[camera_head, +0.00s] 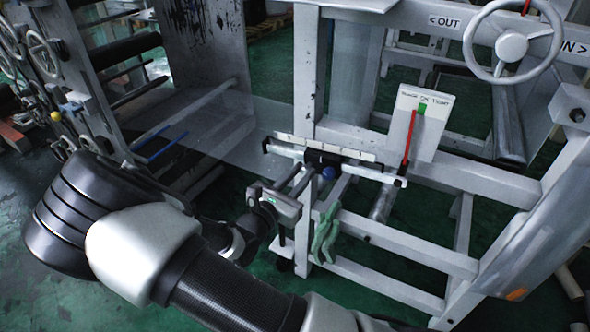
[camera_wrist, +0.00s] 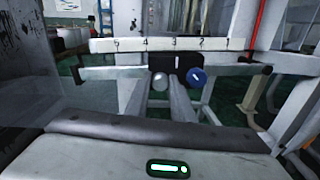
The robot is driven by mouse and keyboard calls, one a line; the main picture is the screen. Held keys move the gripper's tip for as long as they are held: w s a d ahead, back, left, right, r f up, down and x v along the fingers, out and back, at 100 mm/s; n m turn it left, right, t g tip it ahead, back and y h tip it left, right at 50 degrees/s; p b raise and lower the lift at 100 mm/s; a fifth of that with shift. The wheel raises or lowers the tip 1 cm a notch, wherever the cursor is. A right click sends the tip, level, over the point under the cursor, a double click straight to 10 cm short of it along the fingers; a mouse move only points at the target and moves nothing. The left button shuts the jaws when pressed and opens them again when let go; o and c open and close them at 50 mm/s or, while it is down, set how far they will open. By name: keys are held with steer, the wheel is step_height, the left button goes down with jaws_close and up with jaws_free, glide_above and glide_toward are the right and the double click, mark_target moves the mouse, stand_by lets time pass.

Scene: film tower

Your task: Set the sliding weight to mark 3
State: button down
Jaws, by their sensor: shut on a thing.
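The sliding weight (camera_head: 322,157) is a dark block on a pale horizontal bar (camera_head: 376,174), with a round blue knob (camera_head: 328,173) on its front. In the wrist view the weight (camera_wrist: 188,59) sits near the middle of the white marked strip (camera_wrist: 100,45) just above it. My gripper (camera_wrist: 177,78) reaches in from the front and is shut on the weight. Its two fingers end at the block's front, and the blue knob (camera_wrist: 197,76) lies just right of them. The fingers hide part of the block.
A red pointer (camera_head: 409,135) stands before a white SLACK OK TIGHT card (camera_head: 431,141) with a green patch. Green gloves (camera_head: 325,235) hang on the frame rail below. A handwheel (camera_head: 512,45) is at upper right. A translucent film sheet (camera_head: 235,130) lies left of the bar.

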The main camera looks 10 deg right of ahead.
steer(key=c, duration=1.5)
jaws_free()
steer(key=shift+a, duration=0.1)
steer(key=shift+c, duration=0.2)
steer(key=p+v, duration=0.2)
steer(key=v, duration=1.5)
steer(key=shift+s, duration=0.2)
